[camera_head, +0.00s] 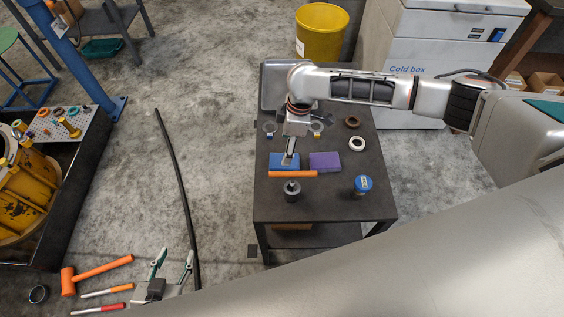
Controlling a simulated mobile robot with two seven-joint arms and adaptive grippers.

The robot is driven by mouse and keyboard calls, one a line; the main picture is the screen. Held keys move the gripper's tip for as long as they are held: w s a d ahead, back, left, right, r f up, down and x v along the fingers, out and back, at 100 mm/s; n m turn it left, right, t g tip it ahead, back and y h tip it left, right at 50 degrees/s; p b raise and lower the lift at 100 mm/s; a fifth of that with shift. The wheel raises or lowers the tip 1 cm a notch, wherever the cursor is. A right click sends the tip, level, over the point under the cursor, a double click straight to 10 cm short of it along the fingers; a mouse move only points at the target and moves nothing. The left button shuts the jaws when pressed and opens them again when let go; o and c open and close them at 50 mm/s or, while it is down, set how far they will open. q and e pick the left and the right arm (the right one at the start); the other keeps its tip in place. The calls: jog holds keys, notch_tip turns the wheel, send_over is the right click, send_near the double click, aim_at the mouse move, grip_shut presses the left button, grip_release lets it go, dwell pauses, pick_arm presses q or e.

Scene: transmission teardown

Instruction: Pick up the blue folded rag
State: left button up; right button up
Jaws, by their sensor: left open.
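The blue folded rag (276,162) lies flat on the dark cart top, left of a purple folded rag (325,162). My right gripper (288,160) points down over the blue rag, its tips at or just above the rag's middle and hiding part of it. Whether it touches the rag or is closed on it is unclear. My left gripper (172,260) is open and empty at the bottom left, with its two green-tipped fingers apart, well away from the rag.
On the cart (330,205), an orange bar (293,174) lies just in front of the blue rag, with a dark cylinder (292,191) and a blue-capped jar (362,185) nearby. Rings (357,144) lie behind right. An orange mallet (95,270) lies at lower left.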

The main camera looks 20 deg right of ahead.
jog(key=shift+d+f, duration=0.1)
jog(key=shift+f, duration=0.75)
jog(key=f+b, duration=0.1)
jog(key=f, duration=0.3)
jog(key=f+b, duration=0.1)
jog(key=f, duration=0.1)
jog(key=shift+w+a+f+b, duration=0.1)
jog(key=shift+a+f+b, duration=0.2)
jog(key=shift+b, duration=0.05)
jog(key=shift+r, duration=0.1)
jog(key=c, duration=1.1)
